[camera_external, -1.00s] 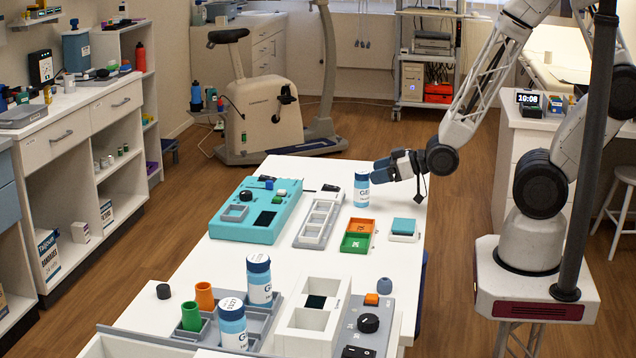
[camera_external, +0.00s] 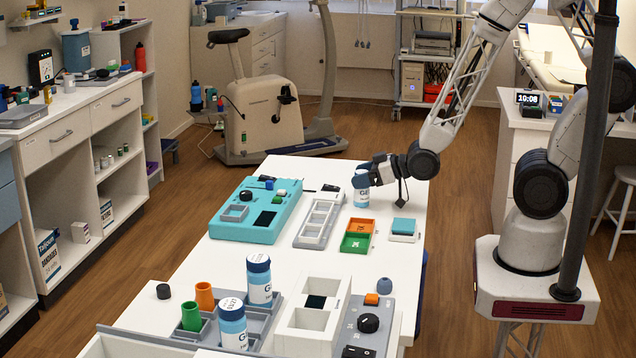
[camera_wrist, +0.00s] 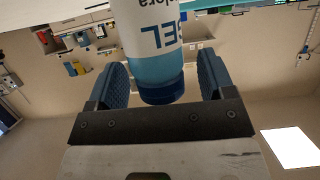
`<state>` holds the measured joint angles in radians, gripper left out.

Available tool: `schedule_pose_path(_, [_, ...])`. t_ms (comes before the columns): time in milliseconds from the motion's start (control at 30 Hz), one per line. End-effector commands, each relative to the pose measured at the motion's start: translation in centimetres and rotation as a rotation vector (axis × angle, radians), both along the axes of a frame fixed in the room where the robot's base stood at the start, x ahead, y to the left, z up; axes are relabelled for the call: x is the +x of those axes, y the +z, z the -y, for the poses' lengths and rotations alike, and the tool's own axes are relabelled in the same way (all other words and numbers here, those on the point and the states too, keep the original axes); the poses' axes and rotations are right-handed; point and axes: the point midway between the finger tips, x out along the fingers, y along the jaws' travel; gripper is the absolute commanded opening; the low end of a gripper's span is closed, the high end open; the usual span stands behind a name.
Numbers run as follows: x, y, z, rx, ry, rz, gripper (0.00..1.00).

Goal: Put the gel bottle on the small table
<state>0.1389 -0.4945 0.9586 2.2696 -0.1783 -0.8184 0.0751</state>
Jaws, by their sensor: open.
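A white and blue gel bottle (camera_external: 361,197) stands upright near the far right end of the long white table (camera_external: 270,266). My gripper (camera_external: 365,174) is around its upper part, coming in from the right. In the wrist view the gel bottle (camera_wrist: 150,40) lies between the two blue fingers of my gripper (camera_wrist: 163,78), with its blue cap nearest the palm. The fingers are open, with a visible gap on each side of the cap. Two similar bottles stand at the near end, one behind (camera_external: 260,281) and one in front (camera_external: 232,326). I cannot tell which surface is the small table.
A teal box (camera_external: 232,226), a grey compartment tray (camera_external: 312,236), orange and green bins (camera_external: 356,243) and a teal-topped block (camera_external: 403,229) lie near the bottle. A small stand (camera_external: 209,112) with bottles is beside the exercise bike. A stool (camera_external: 625,174) is at right.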

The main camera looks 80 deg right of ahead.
Motion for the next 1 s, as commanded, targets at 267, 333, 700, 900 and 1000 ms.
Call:
schedule_pose_path(267, [-0.02, 0.00, 0.00, 0.000, 0.000, 0.000, 0.76])
schedule_pose_path(333, [-0.04, -0.01, -0.01, 0.000, 0.000, 0.000, 0.76])
schedule_pose_path(700, [-0.04, -0.01, -0.01, 0.000, 0.000, -0.001, 0.36])
schedule_pose_path(900, [-0.03, 0.00, -0.01, 0.000, 0.000, 0.000, 0.15])
schedule_pose_path(1000, [-0.03, 0.01, -0.01, 0.000, 0.000, 0.000, 0.15])
